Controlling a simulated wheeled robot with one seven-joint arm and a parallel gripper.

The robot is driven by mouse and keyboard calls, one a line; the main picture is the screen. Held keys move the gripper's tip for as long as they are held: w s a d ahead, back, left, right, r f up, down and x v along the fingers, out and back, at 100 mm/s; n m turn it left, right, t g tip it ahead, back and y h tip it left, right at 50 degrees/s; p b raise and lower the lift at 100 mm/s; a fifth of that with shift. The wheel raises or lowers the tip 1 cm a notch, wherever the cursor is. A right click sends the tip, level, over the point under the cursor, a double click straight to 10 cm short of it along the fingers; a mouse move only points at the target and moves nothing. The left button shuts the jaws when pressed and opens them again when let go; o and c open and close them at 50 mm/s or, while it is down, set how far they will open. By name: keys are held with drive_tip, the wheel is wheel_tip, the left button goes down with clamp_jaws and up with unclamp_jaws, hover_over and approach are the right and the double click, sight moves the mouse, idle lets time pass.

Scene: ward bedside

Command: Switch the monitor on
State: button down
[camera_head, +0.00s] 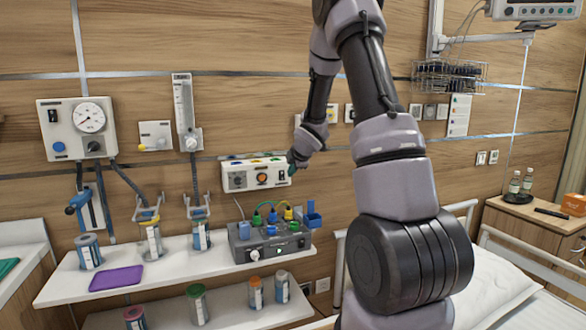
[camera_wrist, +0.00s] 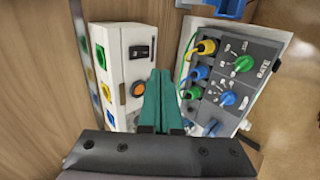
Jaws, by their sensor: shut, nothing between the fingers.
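A white wall box (camera_head: 235,181) carries a round orange button (camera_head: 262,178) and coloured sockets along its top. The wrist view shows this orange button (camera_wrist: 138,89) and a black rocker switch (camera_wrist: 142,50) on the box's front. My gripper (camera_head: 293,166) is at the box's right end, partly hidden by my arm. Its teal fingers (camera_wrist: 159,90) are together and empty, beside the orange button; contact cannot be told. A monitor-like unit (camera_head: 535,11) on a wall arm is cut off at the top right, so its screen is hidden.
Below the wall box, a grey device (camera_head: 245,250) with coloured knobs and plugs stands on a white shelf (camera_head: 190,264). Jars and a purple pad (camera_head: 116,278) share the shelf. A gauge panel (camera_head: 77,130) is at left, a bed with a pillow (camera_head: 495,285) at right.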

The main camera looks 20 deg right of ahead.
sight(282, 175)
drive_tip(key=x, duration=0.4)
drive_tip(key=w+r+x, duration=0.1)
drive_tip(key=x, duration=0.2)
drive_tip(key=shift+w, duration=0.65)
drive_tip(key=shift+w+f, duration=0.1)
drive_tip(key=shift+w, duration=0.1)
drive_tip(key=shift+r, duration=0.95)
